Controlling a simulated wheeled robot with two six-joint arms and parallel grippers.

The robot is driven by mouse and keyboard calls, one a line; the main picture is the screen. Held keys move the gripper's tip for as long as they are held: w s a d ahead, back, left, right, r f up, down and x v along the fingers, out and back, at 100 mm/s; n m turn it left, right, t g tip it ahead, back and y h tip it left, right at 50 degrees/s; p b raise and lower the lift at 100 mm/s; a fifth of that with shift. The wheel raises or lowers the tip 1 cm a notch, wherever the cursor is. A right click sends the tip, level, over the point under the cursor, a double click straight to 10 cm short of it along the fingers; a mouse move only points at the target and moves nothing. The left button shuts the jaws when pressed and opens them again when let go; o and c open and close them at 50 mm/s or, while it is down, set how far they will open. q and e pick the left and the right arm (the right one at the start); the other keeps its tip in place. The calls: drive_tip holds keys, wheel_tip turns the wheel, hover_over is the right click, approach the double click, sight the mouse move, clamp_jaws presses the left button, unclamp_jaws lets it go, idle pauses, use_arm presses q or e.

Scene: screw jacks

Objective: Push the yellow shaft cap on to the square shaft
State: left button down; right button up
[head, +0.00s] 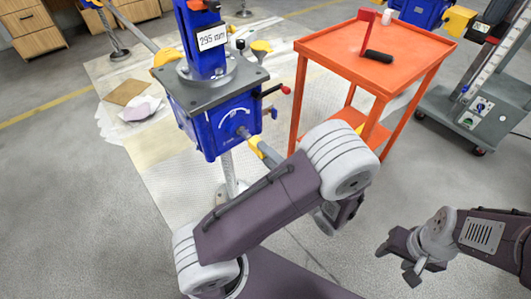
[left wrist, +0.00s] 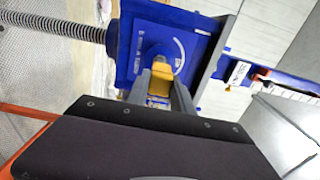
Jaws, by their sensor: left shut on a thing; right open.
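The yellow shaft cap (left wrist: 160,80) is held between the fingertips of my left gripper (left wrist: 162,90) in the left wrist view. Its far end is close against the grey round boss on the blue gearbox (left wrist: 131,68). The square shaft (head: 243,132) shows as a small grey stub on the gearbox face in the head view, with the yellow cap (head: 254,143) at its end. I cannot tell how far the cap is over the shaft. My forearm hides most of my left gripper in the head view. My right gripper (head: 402,264) is open and empty at the lower right.
An orange cart (head: 425,50) with a red crank (head: 368,32) stands right of the gearbox (head: 210,135). A red-knobbed lever (head: 284,90) juts from the gearbox side. A grey wheeled stand (head: 470,115) is at the right. The floor around my right gripper is clear.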

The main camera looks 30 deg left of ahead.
sight(249, 139)
use_arm(q)
drive_tip(key=shift+x, duration=2.4)
drive_tip(key=c, duration=1)
unclamp_jaws()
drive_tip(key=shift+c, duration=0.2)
drive_tip(key=p+v, duration=0.2)
drive_tip(key=v, duration=0.7)
